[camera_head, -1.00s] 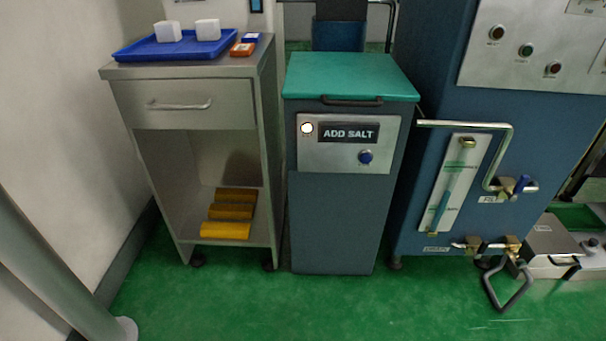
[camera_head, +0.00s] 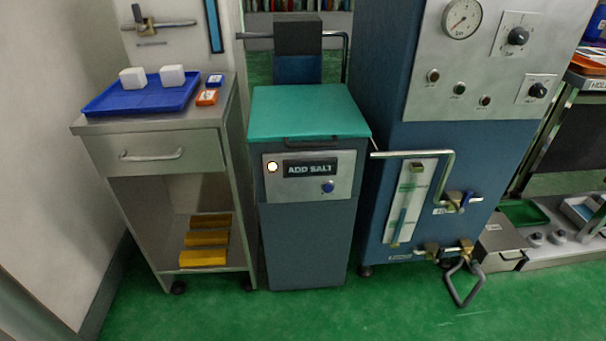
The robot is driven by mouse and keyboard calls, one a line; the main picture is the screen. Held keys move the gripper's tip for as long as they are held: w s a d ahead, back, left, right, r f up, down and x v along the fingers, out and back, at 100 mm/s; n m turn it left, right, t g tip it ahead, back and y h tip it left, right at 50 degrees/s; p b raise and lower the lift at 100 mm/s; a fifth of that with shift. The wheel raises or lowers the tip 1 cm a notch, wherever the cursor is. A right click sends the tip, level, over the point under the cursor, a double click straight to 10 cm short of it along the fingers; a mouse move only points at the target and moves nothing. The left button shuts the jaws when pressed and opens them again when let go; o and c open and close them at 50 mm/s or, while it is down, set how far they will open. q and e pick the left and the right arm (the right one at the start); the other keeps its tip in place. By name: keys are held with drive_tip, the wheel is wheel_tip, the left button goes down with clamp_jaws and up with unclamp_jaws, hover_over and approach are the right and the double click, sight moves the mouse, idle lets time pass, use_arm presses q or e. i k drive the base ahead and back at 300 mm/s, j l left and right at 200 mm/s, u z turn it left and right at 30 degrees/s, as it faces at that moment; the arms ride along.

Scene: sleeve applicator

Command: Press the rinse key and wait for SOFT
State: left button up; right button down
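The softener cabinet (camera_head: 310,235) stands in the middle with its teal lid (camera_head: 308,112) closed. Its front panel (camera_head: 340,162) carries a dark display (camera_head: 310,168) that reads ADD SALT. A white lamp (camera_head: 272,167) is lit at the display's left. A round blue key (camera_head: 328,186) sits below the display on the right; any label on it is too small to read. Neither of my grippers is in view.
A metal cart (camera_head: 150,150) at the left bears a blue tray (camera_head: 145,98) with two white blocks. A large blue machine (camera_head: 445,150) with gauge and knobs stands at right, its bent pipe (camera_head: 412,154) jutting out. Green floor (camera_head: 230,315) in front is clear.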

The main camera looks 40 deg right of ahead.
sight(328, 187)
drive_tip(key=z, duration=1.25)
